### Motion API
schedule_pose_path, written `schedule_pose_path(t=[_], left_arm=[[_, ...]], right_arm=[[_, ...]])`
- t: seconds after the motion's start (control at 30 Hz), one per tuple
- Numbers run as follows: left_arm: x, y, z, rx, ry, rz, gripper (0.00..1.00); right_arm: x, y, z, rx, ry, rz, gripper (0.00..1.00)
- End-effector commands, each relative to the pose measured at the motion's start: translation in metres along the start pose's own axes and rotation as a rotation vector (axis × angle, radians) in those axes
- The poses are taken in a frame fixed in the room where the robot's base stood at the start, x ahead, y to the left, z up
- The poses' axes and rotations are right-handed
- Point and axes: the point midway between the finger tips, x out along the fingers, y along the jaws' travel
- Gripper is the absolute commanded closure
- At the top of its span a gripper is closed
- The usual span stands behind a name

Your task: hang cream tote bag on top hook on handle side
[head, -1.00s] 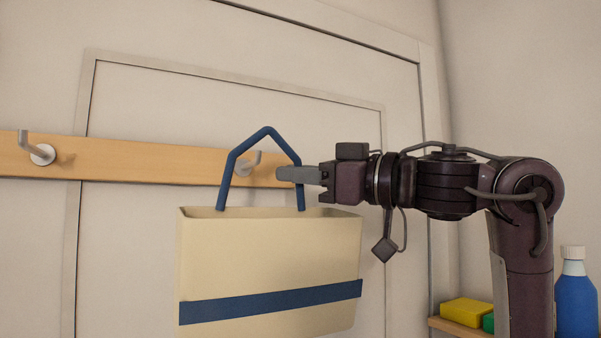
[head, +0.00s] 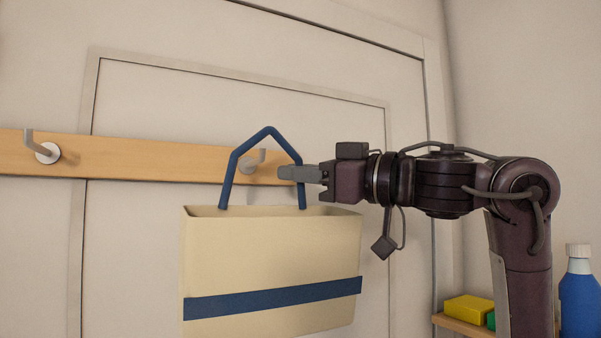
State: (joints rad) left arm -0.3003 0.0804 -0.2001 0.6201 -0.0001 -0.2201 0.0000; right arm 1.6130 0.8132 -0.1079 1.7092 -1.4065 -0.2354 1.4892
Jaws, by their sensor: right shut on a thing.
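The cream tote bag (head: 270,260) with a blue stripe hangs upright in front of the door. Its blue handle (head: 234,172) stands up in a peaked loop. My right gripper (head: 290,173) is shut on the right leg of the handle. A hook (head: 252,160) on the wooden rail shows through the handle loop, its tip below the loop's peak. I cannot tell whether the handle is around this hook or in front of it. Another hook (head: 42,148) on the rail at the left is empty. My left gripper is not in view.
The wooden rail (head: 130,160) runs across the panelled door (head: 240,100). At the lower right, a small shelf (head: 455,324) holds a yellow block (head: 468,308) and a green one. A blue bottle (head: 580,302) with a white cap stands beside them.

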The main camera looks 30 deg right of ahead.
Motion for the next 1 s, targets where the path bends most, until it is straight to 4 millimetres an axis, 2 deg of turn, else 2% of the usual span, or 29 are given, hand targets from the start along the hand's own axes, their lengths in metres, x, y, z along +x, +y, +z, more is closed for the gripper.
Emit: schedule_pose_path(t=[1.0], left_arm=[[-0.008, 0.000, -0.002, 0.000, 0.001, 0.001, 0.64]], right_arm=[[0.018, 0.013, 0.004, 0.001, 0.002, 0.000, 1.00]])
